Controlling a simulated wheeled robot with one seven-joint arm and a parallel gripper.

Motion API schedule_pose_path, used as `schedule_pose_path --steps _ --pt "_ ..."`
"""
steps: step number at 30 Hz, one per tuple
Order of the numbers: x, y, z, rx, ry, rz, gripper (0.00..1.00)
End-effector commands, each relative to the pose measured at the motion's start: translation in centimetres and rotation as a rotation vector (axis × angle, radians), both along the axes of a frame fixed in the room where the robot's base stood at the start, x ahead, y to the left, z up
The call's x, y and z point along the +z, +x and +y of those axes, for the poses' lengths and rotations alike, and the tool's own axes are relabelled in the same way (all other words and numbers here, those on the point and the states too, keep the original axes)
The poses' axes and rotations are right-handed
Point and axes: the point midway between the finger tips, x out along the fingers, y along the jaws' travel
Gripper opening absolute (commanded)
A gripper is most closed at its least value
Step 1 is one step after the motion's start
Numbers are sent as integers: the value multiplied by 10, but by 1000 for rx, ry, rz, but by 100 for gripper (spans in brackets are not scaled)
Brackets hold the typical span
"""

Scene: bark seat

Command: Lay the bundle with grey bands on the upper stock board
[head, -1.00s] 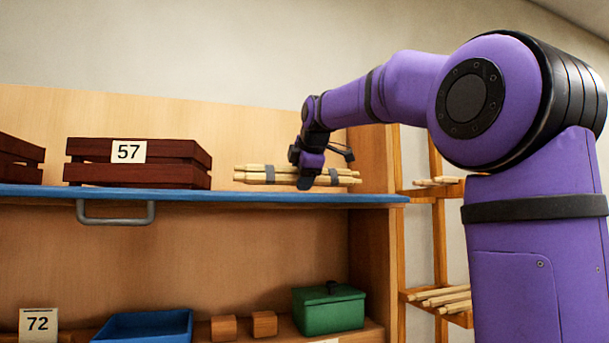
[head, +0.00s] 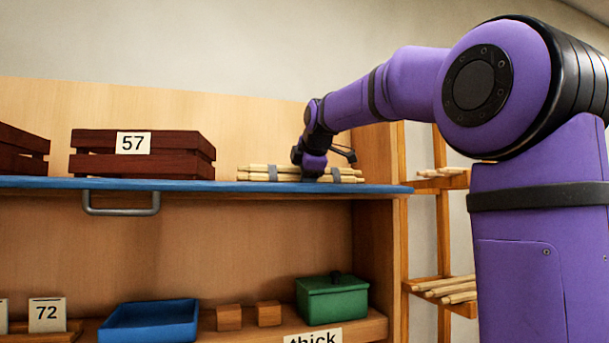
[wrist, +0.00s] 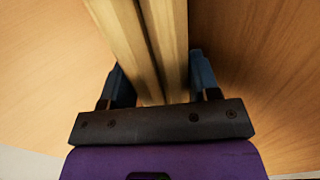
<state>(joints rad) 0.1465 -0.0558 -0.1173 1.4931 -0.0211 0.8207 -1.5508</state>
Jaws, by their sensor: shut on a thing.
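The bundle with grey bands (head: 258,173), several pale sticks held by two grey bands, lies level along the right part of the blue-edged upper board (head: 230,186). My gripper (head: 313,174) is shut around its middle from above. In the wrist view the bundle's sticks (wrist: 150,45) run between the two fingers of my gripper (wrist: 160,80); the bands do not show there. The bundle's underside is at the board's level; I cannot tell whether it touches or hangs just above.
A dark red crate (head: 180,158) marked 57 stands left of the bundle, with a gap between. A wooden side panel (head: 372,150) stands close right. Below are a blue tray (head: 150,322), wooden blocks and a green box (head: 333,300). A rack with sticks (head: 445,285) stands further right.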

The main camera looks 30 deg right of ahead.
Motion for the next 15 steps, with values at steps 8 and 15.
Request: schedule_pose_path --steps 8,15 --pt "-20 2 0 -1 12 49 75" --pt "-15 -3 1 -1 12 48 75"
